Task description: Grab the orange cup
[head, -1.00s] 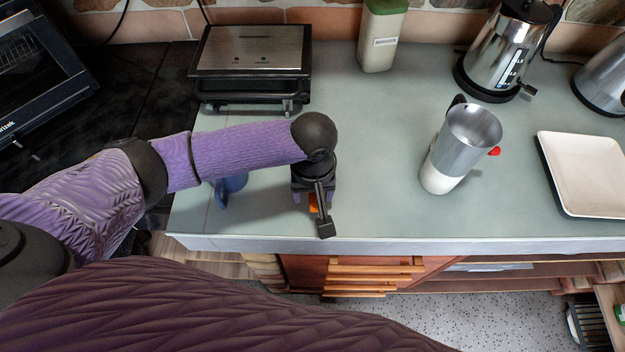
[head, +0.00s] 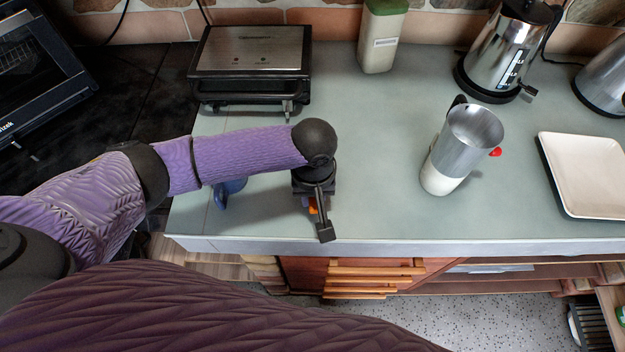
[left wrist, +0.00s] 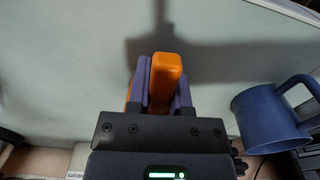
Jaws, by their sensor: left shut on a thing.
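The orange cup (left wrist: 166,72) shows in the left wrist view between the two fingers of my left gripper (left wrist: 162,85), which is shut on it. What shows most is an upright orange part, and the rest of the cup is mostly hidden by the fingers. In the head view only a small orange patch (head: 313,207) shows below my left gripper (head: 310,203), near the counter's front edge. I cannot tell whether the cup touches the counter. My right gripper is in neither view.
A blue mug (left wrist: 268,118) stands close beside my left gripper; in the head view my arm partly covers it (head: 230,188). A metal-and-white frother (head: 455,155), a kettle (head: 497,50), a plate (head: 590,175) and a grill (head: 250,60) stand on the counter (head: 375,165).

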